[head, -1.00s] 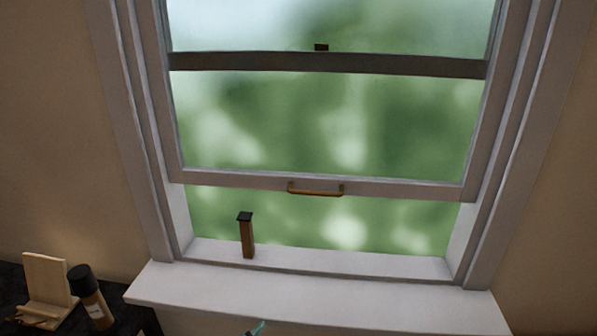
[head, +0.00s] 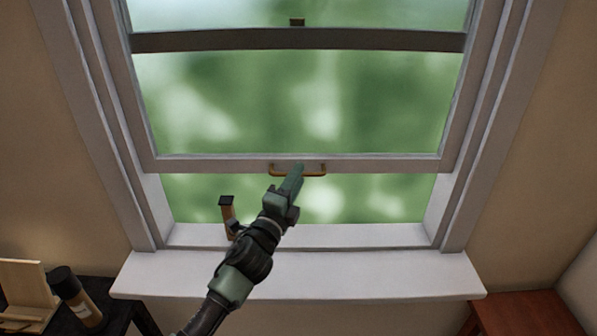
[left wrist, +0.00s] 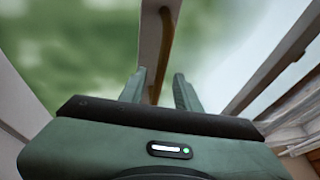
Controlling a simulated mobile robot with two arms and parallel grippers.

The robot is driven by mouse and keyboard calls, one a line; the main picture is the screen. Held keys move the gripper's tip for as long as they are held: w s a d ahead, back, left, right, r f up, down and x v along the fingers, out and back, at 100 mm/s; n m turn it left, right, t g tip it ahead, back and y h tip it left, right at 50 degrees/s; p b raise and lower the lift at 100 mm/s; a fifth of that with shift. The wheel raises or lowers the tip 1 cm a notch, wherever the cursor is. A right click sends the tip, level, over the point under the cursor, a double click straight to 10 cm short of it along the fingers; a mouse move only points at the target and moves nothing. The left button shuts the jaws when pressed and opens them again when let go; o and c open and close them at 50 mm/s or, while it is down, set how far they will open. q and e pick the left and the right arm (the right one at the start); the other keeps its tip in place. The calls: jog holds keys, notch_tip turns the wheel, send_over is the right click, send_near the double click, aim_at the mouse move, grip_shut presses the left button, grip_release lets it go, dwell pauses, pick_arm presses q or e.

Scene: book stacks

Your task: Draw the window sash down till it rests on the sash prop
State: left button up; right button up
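The window sash (head: 390,165) is raised, with a gap between its bottom rail and the sill. A brass handle (head: 316,174) sits at the middle of that rail. The sash prop (head: 228,212), a short brown post with a dark cap, stands on the sill to the left, below the sash and apart from it; my arm partly hides its foot. My left gripper (head: 295,170) is at the handle. In the left wrist view its fingers (left wrist: 158,82) are apart, with the handle (left wrist: 163,50) running between them; contact cannot be told. My right gripper is not in view.
The white sill ledge (head: 300,278) runs below the window. At the lower left, a dark table (head: 110,305) holds a dark-capped bottle (head: 78,300) and a wooden stand (head: 25,285). A reddish wooden table (head: 525,313) is at the lower right.

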pick_arm(q)
jog(key=shift+w+d, duration=0.15)
jog(key=shift+w, duration=0.8)
jog(key=shift+r, duration=0.1)
jog(key=shift+c, duration=1.2)
grip_shut()
